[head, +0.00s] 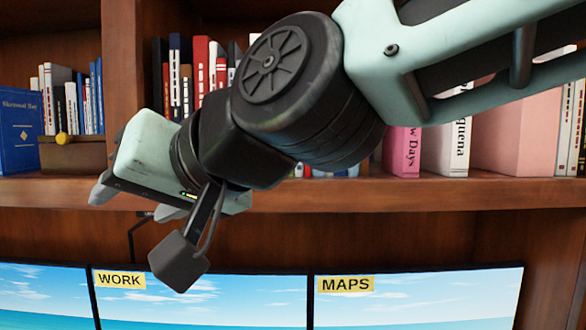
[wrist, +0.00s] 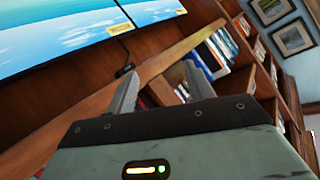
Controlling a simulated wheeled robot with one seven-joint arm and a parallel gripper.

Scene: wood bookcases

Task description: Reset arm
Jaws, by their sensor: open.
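My gripper (head: 143,202) hangs at the left of the head view, in front of the bookcase shelf edge and above the screens. Its pale green housing and short grey fingers point down and to the left. In the wrist view my gripper (wrist: 160,88) shows two grey fingers set apart, with nothing between them. It is open and empty. My arm comes in from the upper right of the head view and covers part of the shelf. No loose object is near the fingertips.
A wood shelf (head: 450,192) runs across behind my arm, with books and a blue book (head: 18,130) at left. Below it stand screens, one labelled WORK (head: 200,295) and one labelled MAPS (head: 420,300). Framed pictures (wrist: 292,38) hang on a blue wall in the wrist view.

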